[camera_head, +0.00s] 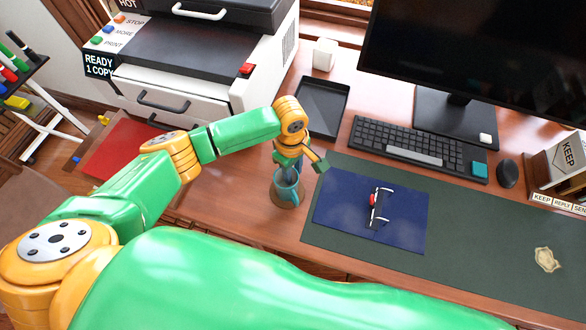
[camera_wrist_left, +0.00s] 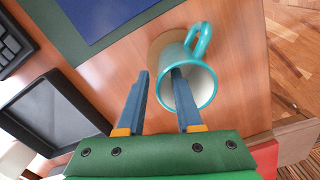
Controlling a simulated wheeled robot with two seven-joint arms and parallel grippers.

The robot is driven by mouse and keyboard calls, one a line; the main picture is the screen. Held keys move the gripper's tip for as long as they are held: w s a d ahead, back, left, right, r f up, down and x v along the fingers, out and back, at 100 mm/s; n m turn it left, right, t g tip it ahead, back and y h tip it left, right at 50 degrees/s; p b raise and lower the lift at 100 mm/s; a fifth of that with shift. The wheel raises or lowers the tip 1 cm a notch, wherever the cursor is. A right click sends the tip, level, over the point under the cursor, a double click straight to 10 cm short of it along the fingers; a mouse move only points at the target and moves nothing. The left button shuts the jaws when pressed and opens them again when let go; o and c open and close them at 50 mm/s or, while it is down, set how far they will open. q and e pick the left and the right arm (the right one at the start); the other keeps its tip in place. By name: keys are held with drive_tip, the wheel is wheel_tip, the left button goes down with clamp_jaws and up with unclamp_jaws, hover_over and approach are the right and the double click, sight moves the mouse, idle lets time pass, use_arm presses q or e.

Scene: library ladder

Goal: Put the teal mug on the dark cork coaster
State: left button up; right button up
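The teal mug (camera_head: 288,190) stands near the desk's front edge, left of the blue mat. It also shows in the left wrist view (camera_wrist_left: 205,82), with its handle pointing to the top. A brown round coaster (camera_head: 274,196) shows partly under or behind the mug, and its edge shows in the wrist view (camera_wrist_left: 158,46). I cannot tell whether the mug rests flat on it. My left gripper (camera_head: 289,168) points down at the mug. In the wrist view its fingers (camera_wrist_left: 162,78) are apart, one at the mug's mouth and one outside its wall. My right gripper is not in view.
A black tray (camera_head: 342,91) and keyboard (camera_head: 386,134) lie behind. A blue mat (camera_head: 340,213) with a small red-and-black item (camera_head: 376,206) lies to the right on a dark green pad (camera_head: 470,215). The printer (camera_head: 185,50) stands left. Bare desk lies left of the mug.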

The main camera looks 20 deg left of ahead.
use_arm(q)
wheel_tip(320, 180, up, 12)
drive_tip(key=shift+a+r, duration=0.2)
idle(0.4)
